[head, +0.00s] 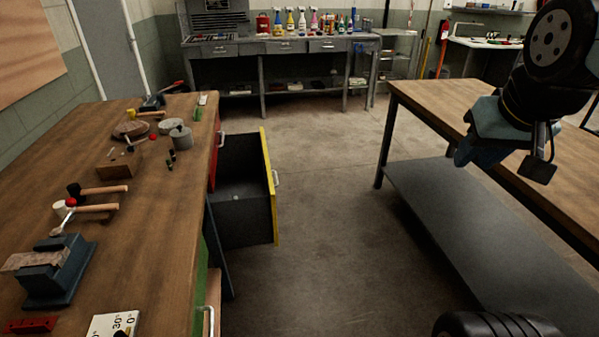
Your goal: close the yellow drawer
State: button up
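The yellow drawer (269,172) is pulled out from the left workbench (151,235) and stands open into the aisle. Its yellow front shows edge-on, with a pale handle on the outer face. Its dark inside is visible and looks mostly empty, with one small light spot. My gripper (503,148) is at the end of my arm at the upper right, over the right-hand table. It is far to the right of the drawer and not touching it. Its fingers are not clear enough to tell whether they are open or shut.
Mallets, a vise (58,272) and small parts lie on the left bench. A second wooden table (440,99) with a lower shelf stands on the right. The floor (335,200) between them is clear. A grey bench (275,50) with bottles is at the back.

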aim_at(243, 170)
jog(key=z, duration=0.25)
jog(key=i, duration=2.2)
jog(key=u, duration=2)
jog(key=i, duration=0.5)
jog(key=z, duration=0.3)
jog(key=k, duration=0.5)
